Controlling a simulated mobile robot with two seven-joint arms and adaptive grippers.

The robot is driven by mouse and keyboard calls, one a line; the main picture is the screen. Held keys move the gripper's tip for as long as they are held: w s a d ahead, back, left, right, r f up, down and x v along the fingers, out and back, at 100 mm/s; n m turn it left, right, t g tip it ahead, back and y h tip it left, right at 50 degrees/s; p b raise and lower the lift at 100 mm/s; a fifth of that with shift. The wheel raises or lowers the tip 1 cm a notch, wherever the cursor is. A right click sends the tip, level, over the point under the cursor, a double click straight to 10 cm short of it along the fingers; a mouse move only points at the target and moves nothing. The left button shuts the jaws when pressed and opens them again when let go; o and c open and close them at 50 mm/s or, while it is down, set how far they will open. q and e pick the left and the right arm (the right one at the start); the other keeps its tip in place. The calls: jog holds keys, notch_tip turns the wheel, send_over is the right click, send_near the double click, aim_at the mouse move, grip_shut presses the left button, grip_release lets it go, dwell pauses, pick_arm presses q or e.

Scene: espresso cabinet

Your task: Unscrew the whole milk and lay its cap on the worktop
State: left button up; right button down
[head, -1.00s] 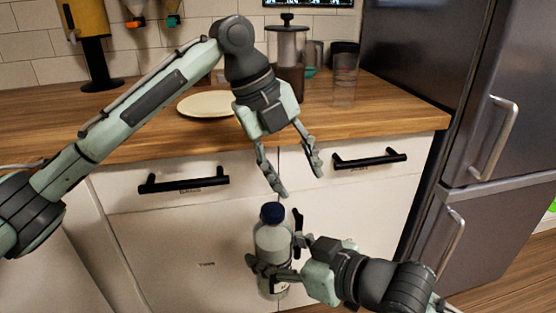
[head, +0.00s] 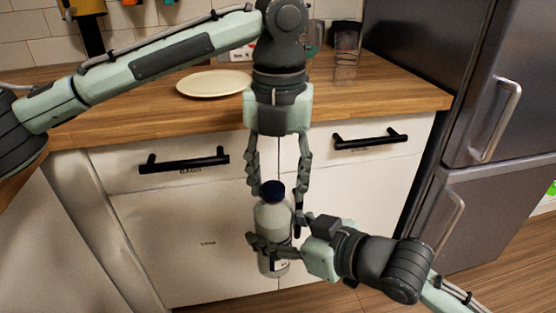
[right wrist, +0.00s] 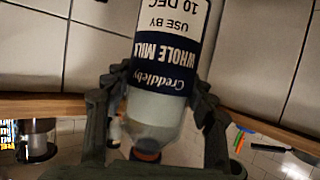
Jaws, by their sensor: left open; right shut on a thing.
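The whole milk bottle (head: 273,221) is upright, in front of the drawers, with its dark blue cap (head: 272,190) on top. My right gripper (head: 270,246) is shut around the bottle's body and holds it in the air. The bottle's "WHOLE MILK" label (right wrist: 165,50) shows upside down in the right wrist view. My left gripper (head: 278,195) points straight down from above, open, with one finger on each side of the cap. I cannot tell whether either finger touches the cap.
The wooden worktop (head: 150,118) is behind the bottle and has free room at its front. A pale plate (head: 214,83) lies on it, and a clear glass (head: 346,50) stands to the right. Drawer handles (head: 184,161) stick out below. A fridge (head: 440,100) stands at the right.

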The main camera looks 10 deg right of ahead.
pick_arm(q)
jog(key=shift+f, duration=0.3)
jog(key=shift+s+d, duration=0.1)
jog(key=shift+d, duration=0.1)
grip_shut()
jog(key=n, duration=0.3)
jog(key=shift+n, duration=0.4)
jog(key=n, duration=1)
jog(key=shift+a+r, duration=0.1)
jog(key=shift+a, duration=0.05)
jog(key=n, duration=0.5)
jog(key=shift+a, duration=0.1)
jog(key=n, duration=0.5)
jog(key=shift+w+a+r, duration=0.1)
jog(key=shift+w+a, duration=0.05)
jog(key=shift+w, duration=0.05)
jog(key=n, duration=0.7)
jog(key=shift+a+n, duration=0.15)
jog(key=shift+n, duration=0.25)
